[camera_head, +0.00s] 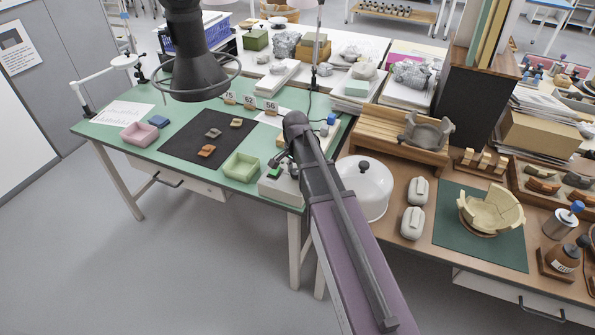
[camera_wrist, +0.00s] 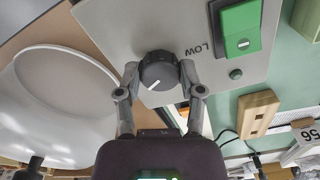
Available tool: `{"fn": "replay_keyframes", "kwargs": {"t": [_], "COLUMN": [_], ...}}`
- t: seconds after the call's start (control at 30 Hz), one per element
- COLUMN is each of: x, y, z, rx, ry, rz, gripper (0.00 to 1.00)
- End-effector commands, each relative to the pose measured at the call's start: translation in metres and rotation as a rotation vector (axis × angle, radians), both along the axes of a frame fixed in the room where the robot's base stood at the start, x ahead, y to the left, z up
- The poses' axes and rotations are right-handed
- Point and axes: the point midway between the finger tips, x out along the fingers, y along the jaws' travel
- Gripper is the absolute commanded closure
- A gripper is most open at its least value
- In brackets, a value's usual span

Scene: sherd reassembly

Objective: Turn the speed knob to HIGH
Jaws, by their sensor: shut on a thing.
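The speed knob (camera_wrist: 158,72) is a dark grey round knob with a white pointer line, on a light grey panel (camera_wrist: 115,30) in the wrist view. The line points to the lower left of that picture. The word LOW is printed on the panel to the right of the knob. No HIGH label can be read. My gripper (camera_wrist: 159,76) is shut on the knob, one finger on each side. In the head view the control box (camera_head: 276,189) is at the front right corner of the green table, and my arm hides most of it and the knob.
A green rocker switch (camera_wrist: 240,28) sits beside the knob on the panel. A white dome (camera_head: 364,188) stands close to the right of my arm. A green tray (camera_head: 241,167) lies left of the box. A wooden block (camera_wrist: 257,113) and number cards (camera_head: 249,101) are nearby.

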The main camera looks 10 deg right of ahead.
Motion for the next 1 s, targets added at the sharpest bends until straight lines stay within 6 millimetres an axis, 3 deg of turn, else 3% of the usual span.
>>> {"fn": "replay_keyframes", "kwargs": {"t": [0.5, 1.0], "x": [-0.0009, -0.002], "y": [-0.0031, -0.0036], "z": [0.0, -0.0001], "rx": [-0.008, -0.009], "ry": [0.001, 0.003], "rz": [-0.401, -0.477], "gripper": [0.98, 0.98]}}
